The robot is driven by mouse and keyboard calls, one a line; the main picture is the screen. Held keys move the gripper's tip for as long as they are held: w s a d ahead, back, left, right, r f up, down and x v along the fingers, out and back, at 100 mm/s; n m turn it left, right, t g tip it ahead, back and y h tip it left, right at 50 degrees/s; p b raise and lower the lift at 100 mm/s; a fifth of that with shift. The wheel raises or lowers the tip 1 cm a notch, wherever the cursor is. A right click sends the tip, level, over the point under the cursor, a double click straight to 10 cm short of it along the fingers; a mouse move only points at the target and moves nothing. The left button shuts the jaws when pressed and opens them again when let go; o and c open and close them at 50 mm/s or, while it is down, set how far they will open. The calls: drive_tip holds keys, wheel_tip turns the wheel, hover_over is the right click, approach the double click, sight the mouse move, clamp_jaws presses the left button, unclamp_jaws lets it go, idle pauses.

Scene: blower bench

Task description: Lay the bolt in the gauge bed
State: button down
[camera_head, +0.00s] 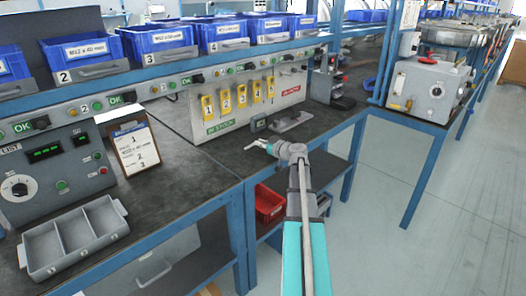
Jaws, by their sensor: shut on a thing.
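My gripper (259,146) is over the dark bench top, near its front edge. It is shut on a small pale piece at its tip that I take for the bolt; it is too small here to make out its shape or tilt. A grey metal block (291,122), which looks like the gauge bed, lies on the bench behind and to the right of my gripper. A small dark-framed display (258,123) stands at its left end. My gripper is apart from both.
A white panel with yellow tags (238,98) stands behind the gauge. A clipboard (135,148), a control box (55,165) and a grey divided tray (73,236) are at left. Blue bins (160,42) line the shelf above. The bench between tray and gripper is clear.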

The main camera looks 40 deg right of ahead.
sight(261, 153)
drive_tip(key=shift+f+b, duration=1.1)
drive_tip(key=shift+f, duration=0.3)
drive_tip(key=shift+f, duration=0.1)
drive_tip(key=c, duration=0.8)
unclamp_jaws()
drive_tip(key=shift+s+r, duration=0.2)
drive_tip(key=shift+s, duration=0.05)
drive_tip(key=s, duration=0.3)
drive_tip(key=s+r+p, duration=0.1)
drive_tip(key=s, duration=0.3)
drive_tip(key=s+d, duration=0.1)
drive_tip(key=s, duration=0.3)
drive_tip(key=shift+s+d+r+p, duration=0.1)
drive_tip(key=shift+s+r+p, duration=0.15)
drive_tip(key=shift+p, duration=0.1)
